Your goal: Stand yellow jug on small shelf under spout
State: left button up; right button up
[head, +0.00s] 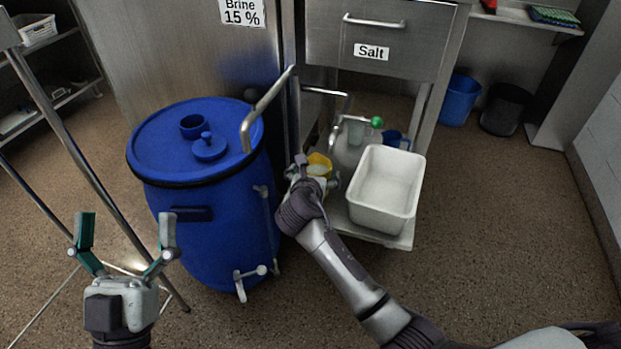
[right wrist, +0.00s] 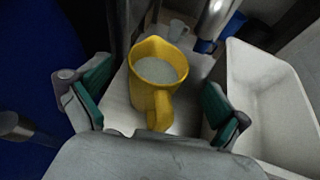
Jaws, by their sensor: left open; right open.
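The yellow jug (right wrist: 150,100) stands upright on the small shelf (right wrist: 116,108) in the right wrist view, with a pale content inside and its handle toward my gripper. In the head view the jug (head: 319,160) is partly hidden behind my right gripper (head: 314,178). A bent metal spout pipe (right wrist: 217,18) is above and behind the jug. My left gripper (head: 125,245) is open and empty, in front of the blue barrel.
A white tub (head: 388,185) stands right of the jug on the same shelf. The blue barrel (head: 210,235) with its bent pipe is close on the left. A steel cabinet labelled Salt (head: 385,40) is above. Blue cups (head: 393,138) sit further back. Floor at right is clear.

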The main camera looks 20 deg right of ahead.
jog(key=s+a+r+m+t+y+p, duration=0.1)
jog(key=s+a+r+m+y, duration=0.15)
jog(key=s+m, duration=0.4)
jog(key=s+a+r+m+y+p, duration=0.1)
jog(key=s+a+m+y+p, duration=0.1)
jog(key=s+m+y, duration=0.35)
pick_arm(q)
jog(key=w+f+g+y, duration=0.2)
jog(key=f+g, duration=0.5)
jog(key=f, duration=0.4)
jog(key=shift+w+a+g+y, duration=0.3)
jog(key=shift+w+a, duration=0.1)
jog(key=shift+w, duration=0.2)
pick_arm(e)
jog(key=s+r+m+t+y, duration=0.1)
jog(key=s+r+m+t, duration=0.2)
jog(key=s+r+m, duration=0.7)
jog(key=m, duration=0.5)
jog(key=shift+s+d+m+t+y, duration=0.25)
jog(key=shift+s+m+t+y, duration=0.05)
jog(key=shift+m+t+y, duration=0.1)
